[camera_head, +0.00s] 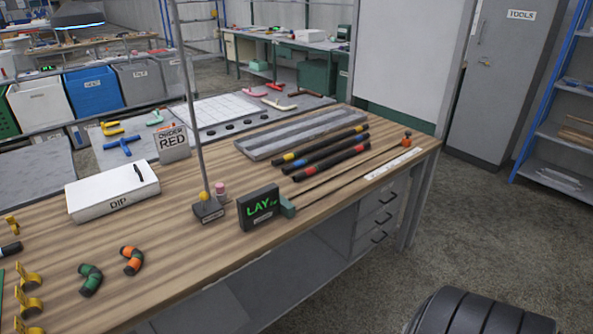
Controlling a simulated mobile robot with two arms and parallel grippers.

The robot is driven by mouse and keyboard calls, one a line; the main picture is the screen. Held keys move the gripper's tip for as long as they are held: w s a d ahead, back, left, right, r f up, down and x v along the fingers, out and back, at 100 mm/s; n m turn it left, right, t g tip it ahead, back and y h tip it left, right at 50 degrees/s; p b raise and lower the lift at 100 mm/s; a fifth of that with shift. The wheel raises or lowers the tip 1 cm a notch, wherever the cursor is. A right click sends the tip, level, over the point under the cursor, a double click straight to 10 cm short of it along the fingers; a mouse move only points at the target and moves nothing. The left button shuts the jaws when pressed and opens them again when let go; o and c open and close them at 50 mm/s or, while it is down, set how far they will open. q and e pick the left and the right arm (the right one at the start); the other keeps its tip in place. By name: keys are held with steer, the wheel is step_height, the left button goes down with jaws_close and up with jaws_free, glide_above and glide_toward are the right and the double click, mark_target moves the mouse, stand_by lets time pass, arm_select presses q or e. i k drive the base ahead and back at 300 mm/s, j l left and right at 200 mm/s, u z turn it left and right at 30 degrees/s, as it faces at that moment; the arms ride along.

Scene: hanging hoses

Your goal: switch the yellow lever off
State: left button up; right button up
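A small yellow knob (203,197) sits on top of a small grey box (209,210) with a label, in the middle of the wooden workbench. It may be the yellow lever, but it is too small to tell its shape or setting. Several yellow clip-like pieces (28,281) stand at the bench's left edge. Neither of my grippers is in view.
A black sign with green "LAY" letters (259,207) stands right of the grey box. A white "DIP" box (112,191) is at left. Hose pieces (325,154) lie at the back right. A thin grey pole (192,100) rises behind the grey box.

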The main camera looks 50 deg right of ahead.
mark_target(204, 195)
steer(key=i+z, duration=0.15)
steer(key=z, duration=0.25)
steer(key=i+j+z, duration=0.15)
steer(key=z, duration=0.2)
steer(key=i+j+z, duration=0.15)
steer(key=z, duration=0.25)
steer(key=i+j+z, duration=0.1)
steer(key=j+z, duration=0.15)
steer(key=z, duration=0.15)
